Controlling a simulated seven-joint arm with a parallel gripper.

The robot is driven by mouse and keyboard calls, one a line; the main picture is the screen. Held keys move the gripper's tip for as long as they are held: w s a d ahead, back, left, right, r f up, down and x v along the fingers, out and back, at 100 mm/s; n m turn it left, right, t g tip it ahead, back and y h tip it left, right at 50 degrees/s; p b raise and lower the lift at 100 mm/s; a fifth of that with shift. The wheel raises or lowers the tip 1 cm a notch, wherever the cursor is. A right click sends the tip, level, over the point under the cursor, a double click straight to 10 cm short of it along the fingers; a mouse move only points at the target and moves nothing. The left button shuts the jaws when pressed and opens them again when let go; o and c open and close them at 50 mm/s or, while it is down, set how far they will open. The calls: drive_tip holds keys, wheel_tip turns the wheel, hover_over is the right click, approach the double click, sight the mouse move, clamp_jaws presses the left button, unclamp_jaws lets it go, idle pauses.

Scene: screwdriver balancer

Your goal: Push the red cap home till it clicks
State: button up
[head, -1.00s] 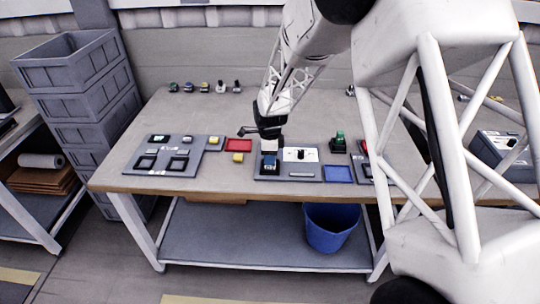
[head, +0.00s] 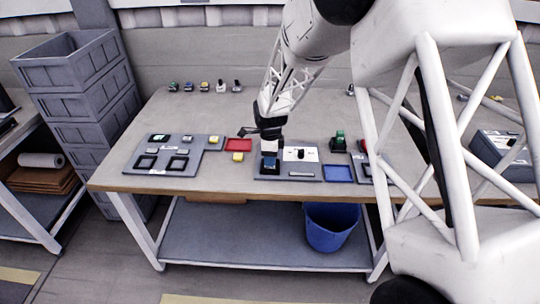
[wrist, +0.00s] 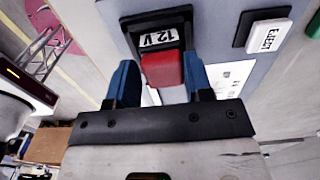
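The red cap (wrist: 162,69) shows in the wrist view between the two blue fingers of my gripper (wrist: 161,75). Both fingers appear to touch its sides. It overlaps the near edge of a black socket (wrist: 134,24) with an upside-down "12 V" label (wrist: 160,38). I cannot tell how deep the cap sits. In the head view my gripper (head: 270,134) points down over the left part of a grey panel (head: 300,176) near the table's front edge. The cap is hidden there.
A white "EJECT" button (wrist: 268,37) sits beside the socket. Another grey panel (head: 205,146) lies left. Several small objects line the table's back.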

drive_tip(key=o, duration=0.3)
drive_tip(key=shift+r, duration=0.1)
drive_tip(key=shift+r, duration=3.9)
